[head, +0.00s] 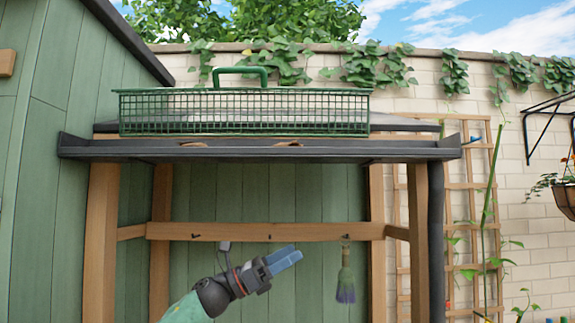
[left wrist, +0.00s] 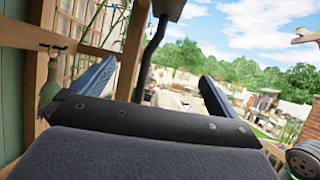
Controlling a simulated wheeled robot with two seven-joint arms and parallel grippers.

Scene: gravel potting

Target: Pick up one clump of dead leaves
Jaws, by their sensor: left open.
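Two small brown curled shapes, likely clumps of dead leaves, peek over the front lip of the dark gutter (head: 400,152) in the head view. One clump (head: 288,144) is near the middle and the other clump (head: 190,145) is further left; most of each is hidden by the lip. My left gripper (head: 284,258) is below the gutter, pointing up to the right, apart from the leaves. In the left wrist view its two blue fingers (left wrist: 158,72) stand wide apart with nothing held between them. My right gripper is not in view.
A green wire basket (head: 245,112) with a handle stands on the shelter roof above the gutter. A wooden rail (head: 300,232) with hooks runs behind my left gripper, and a brush (head: 345,280) hangs from it. Wooden posts (head: 419,240) and a dark downpipe (head: 436,240) stand at right.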

